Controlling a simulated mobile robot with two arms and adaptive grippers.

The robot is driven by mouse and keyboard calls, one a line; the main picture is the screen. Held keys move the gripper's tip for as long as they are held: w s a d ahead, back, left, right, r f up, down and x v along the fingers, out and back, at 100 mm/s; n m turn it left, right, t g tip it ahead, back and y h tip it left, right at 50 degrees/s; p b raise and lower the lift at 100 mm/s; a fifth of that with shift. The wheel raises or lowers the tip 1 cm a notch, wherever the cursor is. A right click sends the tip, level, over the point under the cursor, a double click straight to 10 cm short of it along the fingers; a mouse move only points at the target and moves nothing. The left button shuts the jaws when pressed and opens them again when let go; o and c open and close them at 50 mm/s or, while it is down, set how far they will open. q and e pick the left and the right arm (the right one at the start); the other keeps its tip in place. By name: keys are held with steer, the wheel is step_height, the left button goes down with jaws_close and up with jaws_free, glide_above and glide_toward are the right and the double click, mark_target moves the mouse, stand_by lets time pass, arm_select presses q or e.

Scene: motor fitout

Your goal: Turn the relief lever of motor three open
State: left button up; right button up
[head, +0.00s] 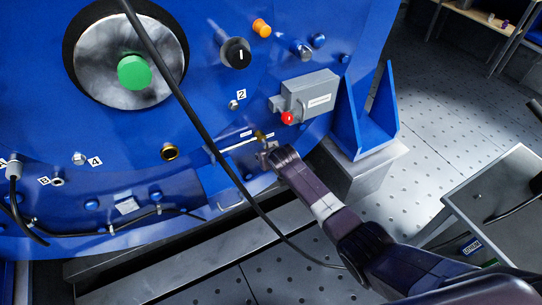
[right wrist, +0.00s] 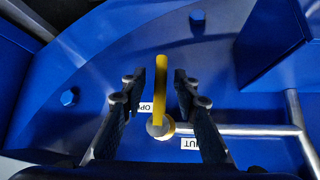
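The yellow relief lever (right wrist: 161,85) stands out from a round pivot on a silver pipe in the right wrist view. In the head view it shows small and partly hidden (head: 260,135) on the lower right of the blue motor housing (head: 210,110). My right gripper (right wrist: 160,90) is open around the lever, one finger on each side, with a visible gap on both sides. My left gripper is not in view.
A grey box (head: 310,95) with a red knob (head: 287,118) is just above my right gripper. A black cable (head: 195,115) hangs across the housing to the left. A blue bracket (head: 365,110) stands to the right. A grey cart (head: 500,195) is at right; floor behind is clear.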

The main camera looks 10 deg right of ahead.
steer(key=v, duration=1.1)
steer(key=shift+s, duration=0.1)
